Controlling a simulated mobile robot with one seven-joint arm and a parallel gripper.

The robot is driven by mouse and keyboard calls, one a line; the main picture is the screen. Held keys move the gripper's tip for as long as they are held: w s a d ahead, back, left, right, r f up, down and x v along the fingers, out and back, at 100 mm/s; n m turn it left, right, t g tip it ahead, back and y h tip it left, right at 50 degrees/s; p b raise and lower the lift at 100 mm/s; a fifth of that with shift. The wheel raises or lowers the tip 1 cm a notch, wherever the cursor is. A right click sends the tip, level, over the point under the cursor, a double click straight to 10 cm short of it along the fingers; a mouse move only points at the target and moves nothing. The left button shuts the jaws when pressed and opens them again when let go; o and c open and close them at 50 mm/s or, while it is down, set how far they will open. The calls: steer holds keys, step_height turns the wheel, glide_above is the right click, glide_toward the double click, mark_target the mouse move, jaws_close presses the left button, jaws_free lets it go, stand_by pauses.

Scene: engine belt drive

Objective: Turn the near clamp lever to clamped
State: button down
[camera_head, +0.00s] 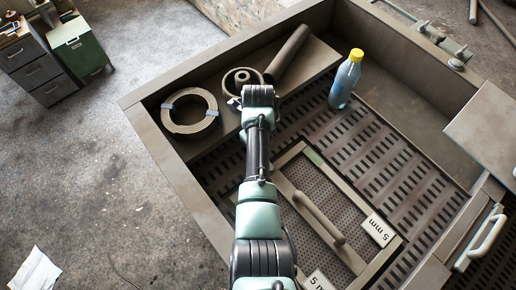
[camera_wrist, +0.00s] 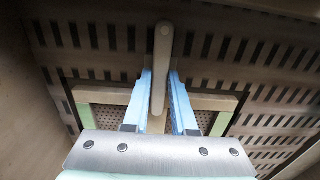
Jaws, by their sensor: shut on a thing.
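A beige clamp lever (camera_wrist: 161,70) with a rounded end runs up and down the wrist view. The blue fingers of my gripper (camera_wrist: 160,90) stand on both sides of it and are shut on it. The lever's lower end lies over the edge of a framed sieve panel (camera_wrist: 208,103). In the head view my arm hides the lever and my fingers. The same panel shows there (camera_head: 290,156), lying on the slotted floor with a bar handle across it. I cannot tell from the lever's pose whether it is clamped.
A roll of tape (camera_head: 190,111), a ring (camera_head: 242,80), a dark tube (camera_head: 287,56) and a blue bottle with a yellow cap (camera_head: 345,80) stand around the arm's end. The walls of the big box (camera_head: 160,150) enclose the work area. A white handle (camera_head: 484,240) is at right.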

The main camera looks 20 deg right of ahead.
steer(key=c, duration=0.7)
jaws_free()
step_height(320, 180, up, 13)
steer(key=shift+r+b, duration=0.1)
steer(key=shift+b, duration=0.5)
